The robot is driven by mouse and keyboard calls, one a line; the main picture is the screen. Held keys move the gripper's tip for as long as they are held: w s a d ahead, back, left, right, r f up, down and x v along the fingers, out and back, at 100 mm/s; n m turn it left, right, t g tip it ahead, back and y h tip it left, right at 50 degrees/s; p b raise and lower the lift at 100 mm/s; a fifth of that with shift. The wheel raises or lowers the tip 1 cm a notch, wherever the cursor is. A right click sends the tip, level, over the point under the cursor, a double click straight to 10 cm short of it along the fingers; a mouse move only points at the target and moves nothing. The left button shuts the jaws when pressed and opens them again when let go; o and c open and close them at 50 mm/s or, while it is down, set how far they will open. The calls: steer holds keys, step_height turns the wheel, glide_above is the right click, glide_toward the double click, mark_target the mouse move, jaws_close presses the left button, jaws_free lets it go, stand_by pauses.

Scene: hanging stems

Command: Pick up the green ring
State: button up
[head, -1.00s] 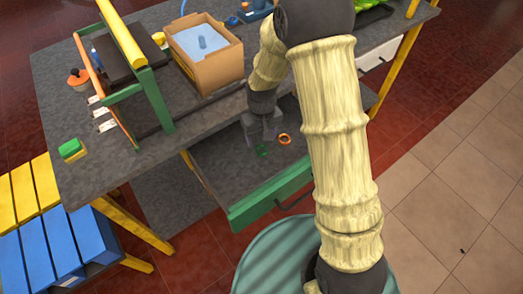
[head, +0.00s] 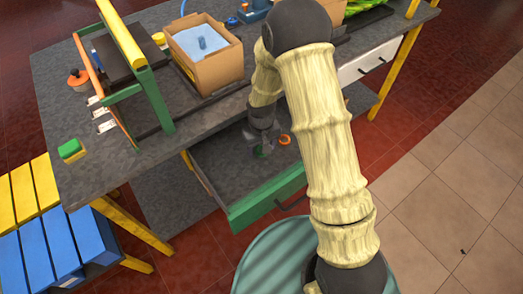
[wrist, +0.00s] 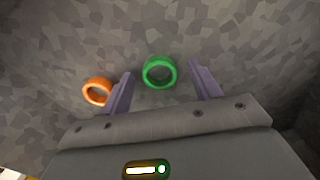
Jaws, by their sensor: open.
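The green ring (wrist: 159,72) lies in the open drawer, and in the wrist view it shows between and slightly beyond my two finger tips. My gripper (wrist: 160,75) is open, with one finger on each side of the ring and gaps on both sides. In the head view the green ring (head: 264,150) is partly hidden by my gripper (head: 258,148), which reaches down into the drawer. An orange ring (wrist: 97,92) lies just outside the left finger; it also shows in the head view (head: 285,140).
The open drawer has a green front (head: 265,200) with a dark handle. The grey tabletop (head: 75,185) lies above it and holds a cardboard box (head: 212,68) with blue contents, a green-posted rack (head: 155,100) and a green-and-yellow block (head: 71,150). The drawer floor left of my gripper is clear.

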stand_by(0.4)
steer(key=c, duration=1)
steer(key=shift+c, duration=0.2)
step_height(320, 180, up, 10)
steer(key=shift+p, duration=0.3)
